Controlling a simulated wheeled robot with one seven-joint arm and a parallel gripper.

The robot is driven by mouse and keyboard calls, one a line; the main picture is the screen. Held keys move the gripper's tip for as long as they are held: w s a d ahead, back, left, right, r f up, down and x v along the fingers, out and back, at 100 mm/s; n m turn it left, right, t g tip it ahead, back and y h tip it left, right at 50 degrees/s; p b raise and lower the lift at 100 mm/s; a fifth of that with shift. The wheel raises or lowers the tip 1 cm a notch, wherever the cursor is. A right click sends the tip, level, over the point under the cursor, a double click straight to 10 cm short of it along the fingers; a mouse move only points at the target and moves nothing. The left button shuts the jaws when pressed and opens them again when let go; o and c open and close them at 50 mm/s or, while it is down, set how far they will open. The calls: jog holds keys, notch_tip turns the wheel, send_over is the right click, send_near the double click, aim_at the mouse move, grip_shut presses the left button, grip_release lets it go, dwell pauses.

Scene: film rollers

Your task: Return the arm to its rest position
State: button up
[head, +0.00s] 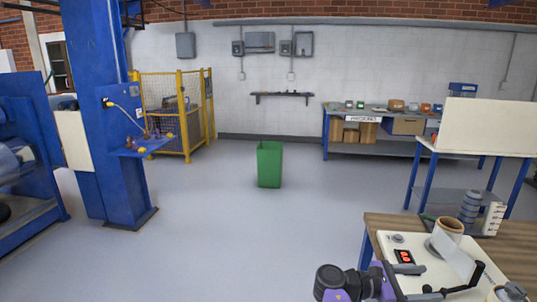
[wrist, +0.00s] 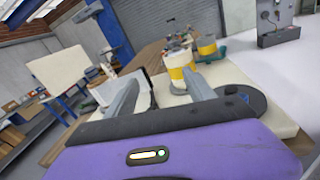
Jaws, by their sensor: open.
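My arm (head: 350,285), purple and black, shows at the bottom of the head view, in front of the wooden table. In the wrist view my gripper (wrist: 160,79) has its two grey fingers spread apart. I see nothing held between them. Past the fingers are yellow-and-white rollers (wrist: 182,75) on a cream-coloured panel. The gripper looks apart from them, but the exact distance is hard to tell.
A green bin (head: 269,165) stands on open floor. A blue column (head: 90,110) is at left; a workbench (head: 390,147) stands behind.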

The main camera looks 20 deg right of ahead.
jog(key=w+a+f+m+t+y, duration=0.1)
jog(key=w+f+m+t+y, duration=0.1)
jog(key=w+f+t, duration=0.6)
jog(key=s+a+f+m+t+y, duration=0.25)
jog(key=a+t+y, duration=0.35)
jog(key=a+t, duration=0.7)
jog(key=s+a+r+m+t+y, duration=0.1)
jog(key=s+a+r+m+y, duration=0.15)
jog(key=s+a, duration=0.55)
jog(key=s+a+r+m+t+y, duration=0.15)
jog(key=s+a+r+y, duration=0.25)
jog(key=s+a, duration=0.45)
jog(key=s+a+r+m+g+y, duration=0.1)
jog(key=s+a+r, duration=0.1)
jog(key=s, duration=0.7)
jog(key=s+a+r+m+g, duration=0.1)
jog(key=s+a+r+m, duration=0.1)
jog(key=s, duration=0.7)
jog(key=shift+a+r+y, duration=0.35)
jog(key=shift+a+r, duration=0.15)
jog(key=shift+a, duration=0.3)
